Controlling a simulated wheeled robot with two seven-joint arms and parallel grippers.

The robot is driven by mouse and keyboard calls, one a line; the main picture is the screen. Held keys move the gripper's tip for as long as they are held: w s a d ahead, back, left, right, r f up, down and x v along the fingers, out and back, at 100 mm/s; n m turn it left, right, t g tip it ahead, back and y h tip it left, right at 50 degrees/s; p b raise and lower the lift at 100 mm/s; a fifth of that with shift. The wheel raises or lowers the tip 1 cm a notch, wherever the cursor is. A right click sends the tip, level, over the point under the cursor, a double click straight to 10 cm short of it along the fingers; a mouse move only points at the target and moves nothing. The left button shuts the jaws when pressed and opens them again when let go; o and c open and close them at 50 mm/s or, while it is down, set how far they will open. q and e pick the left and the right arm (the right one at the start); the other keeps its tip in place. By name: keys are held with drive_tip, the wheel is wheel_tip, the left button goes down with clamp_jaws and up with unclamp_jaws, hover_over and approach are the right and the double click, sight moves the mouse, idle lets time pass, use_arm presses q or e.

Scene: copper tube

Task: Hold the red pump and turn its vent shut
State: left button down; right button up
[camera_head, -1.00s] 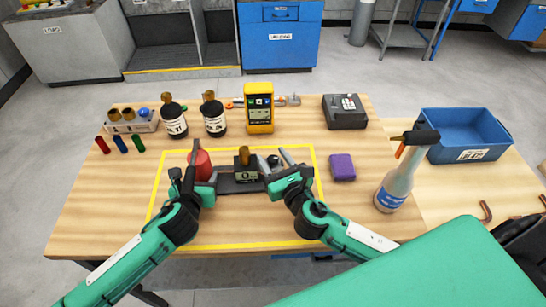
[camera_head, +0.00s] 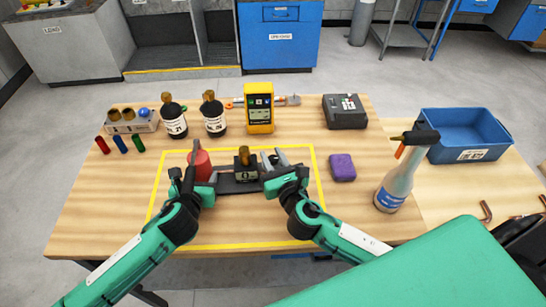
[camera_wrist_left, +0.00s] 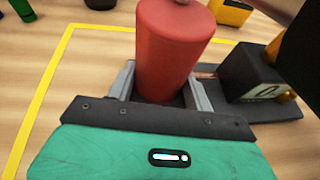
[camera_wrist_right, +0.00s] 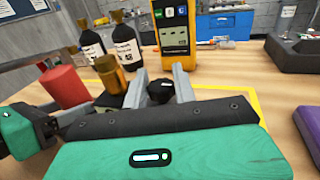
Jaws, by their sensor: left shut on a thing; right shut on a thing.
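The red pump (camera_head: 203,166) is a red cylinder standing on a dark base plate (camera_head: 234,187) inside the yellow outline; it also shows in the left wrist view (camera_wrist_left: 172,45). My left gripper (camera_head: 192,168) is shut around the pump's body, one finger on each side (camera_wrist_left: 158,92). A black vent knob (camera_wrist_right: 160,90) sits at the right end of the assembly. My right gripper (camera_wrist_right: 160,86) is shut on this knob, with a finger on each side; in the head view the fingers partly hide it. A dark block with a small display and brass top (camera_head: 246,172) stands between the grippers.
Two dark bottles (camera_head: 173,121), a yellow meter (camera_head: 259,108) and a dark grey box (camera_head: 344,111) stand behind. A purple block (camera_head: 342,167), a spray bottle (camera_head: 398,183) and a blue bin (camera_head: 466,135) are on the right. The yellow outline's front area is clear.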

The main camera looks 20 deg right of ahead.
drive_tip(key=shift+m+g+h, duration=0.4)
drive_tip(key=shift+m+h, duration=0.85)
drive_tip(key=shift+h, duration=0.7)
drive_tip(key=shift+m+g+h, duration=0.4)
drive_tip(key=shift+m+h, duration=0.85)
drive_tip(key=shift+h, duration=0.7)
drive_tip(key=o, duration=0.9)
drive_tip(key=shift+o, duration=0.2)
drive_tip(key=v, duration=1.1)
drive_tip(key=shift+a, duration=0.1)
drive_tip(key=shift+s+a, duration=0.25)
drive_tip(key=shift+s, duration=0.2)
